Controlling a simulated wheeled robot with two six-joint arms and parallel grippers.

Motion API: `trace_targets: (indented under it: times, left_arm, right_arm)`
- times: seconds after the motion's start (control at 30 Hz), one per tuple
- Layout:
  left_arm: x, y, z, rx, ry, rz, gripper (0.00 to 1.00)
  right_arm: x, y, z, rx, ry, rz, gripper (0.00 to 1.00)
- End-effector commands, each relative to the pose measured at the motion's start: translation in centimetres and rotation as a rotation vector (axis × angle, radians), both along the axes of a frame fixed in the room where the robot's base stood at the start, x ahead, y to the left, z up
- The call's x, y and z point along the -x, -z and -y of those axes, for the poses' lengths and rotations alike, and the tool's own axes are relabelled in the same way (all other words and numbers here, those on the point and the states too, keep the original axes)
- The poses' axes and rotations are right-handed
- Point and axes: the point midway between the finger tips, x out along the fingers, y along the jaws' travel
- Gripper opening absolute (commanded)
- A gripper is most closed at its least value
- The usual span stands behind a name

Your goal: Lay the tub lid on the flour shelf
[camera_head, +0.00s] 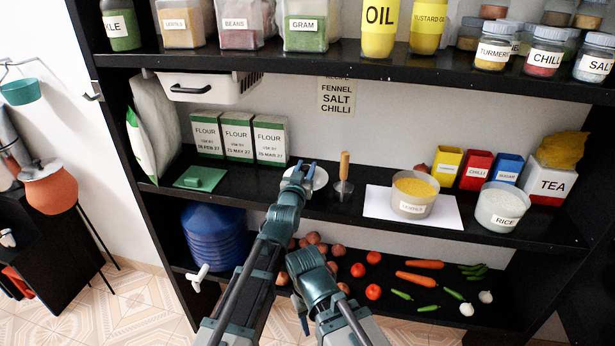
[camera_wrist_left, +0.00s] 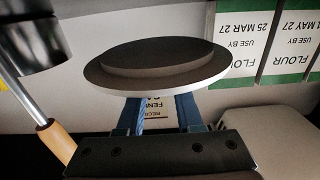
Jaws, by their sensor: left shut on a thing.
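My left gripper (camera_head: 302,172) reaches over the middle shelf and is shut on the round pale tub lid (camera_head: 320,178). In the left wrist view the lid (camera_wrist_left: 155,66) shows as a dark disc with a raised step and white rim, beyond the fingers (camera_wrist_left: 158,115). Whether it touches the shelf is unclear. The flour shelf (camera_head: 240,183) is black and bears three green-and-white flour packs (camera_head: 237,137) left of the gripper. An open tub of yellow grains (camera_head: 413,195) stands to the right on white paper. My right arm is folded low in front; its fingers cannot be made out.
A wooden-handled tool (camera_head: 344,170) stands just right of the lid. A white basket (camera_head: 205,88) hangs above the flour. A rice tub (camera_head: 501,207) stands far right. Bare shelf lies between flour and lid.

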Motion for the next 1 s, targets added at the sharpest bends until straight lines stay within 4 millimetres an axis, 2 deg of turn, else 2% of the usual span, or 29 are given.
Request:
trace_targets:
  times: [0.07,0.3,0.47,0.6,0.7,1.0]
  left_arm:
    - [-0.7,0.1,0.2,0.0,0.0,0.0,0.0]
    - [-1.0,0.1,0.3,0.0,-0.001,0.0,0.0]
    - [-2.4,0.6,0.7,0.0,-0.001,0.0,0.0]
    - [-2.1,3.0,0.6,0.001,-0.001,0.0,0.0]
    - [-2.1,3.9,0.6,0.001,-0.001,0.0,0.0]
    - [-2.1,3.7,0.6,0.0,-0.001,0.0,0.0]
  right_arm:
    - [0.0,0.1,0.0,0.0,0.0,0.0,0.5]
    - [0.0,0.1,0.0,0.0,0.0,0.0,0.5]
    - [0.0,0.6,0.0,0.0,0.0,0.0,0.5]
    - [0.0,3.0,0.0,0.0,0.0,0.0,0.5]
    - [0.0,3.9,0.0,0.0,0.0,0.0,0.5]
    - [0.0,3.7,0.0,0.0,0.0,0.0,0.5]
